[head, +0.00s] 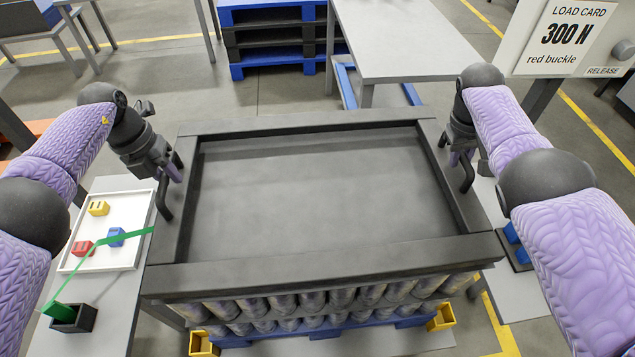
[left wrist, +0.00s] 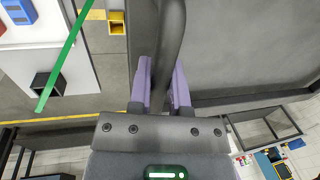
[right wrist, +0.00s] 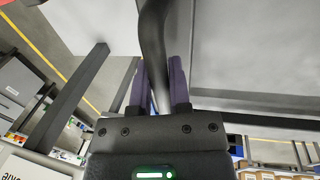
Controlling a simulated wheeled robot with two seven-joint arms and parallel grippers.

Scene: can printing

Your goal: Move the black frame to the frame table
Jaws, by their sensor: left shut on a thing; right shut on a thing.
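The black frame (head: 330,276) is a large rectangle with a grey sheet (head: 320,190) inside it. It lies level over a stack of printed cans (head: 330,300); I cannot tell whether it touches them. My left gripper (head: 175,170) is shut on the dark handle at the frame's left side; this handle also shows between the fingers in the left wrist view (left wrist: 171,45). My right gripper (head: 463,155) is shut on the handle at the right side, which shows in the right wrist view (right wrist: 152,35). I cannot tell which table is the frame table.
A grey table (head: 410,45) stands behind the frame. Stacked pallets (head: 275,40) stand at the back. At left, a table holds a white tray (head: 125,255) of coloured blocks and a black box (head: 75,318) with a green strap (head: 125,237). A load card sign (head: 575,35) is at right.

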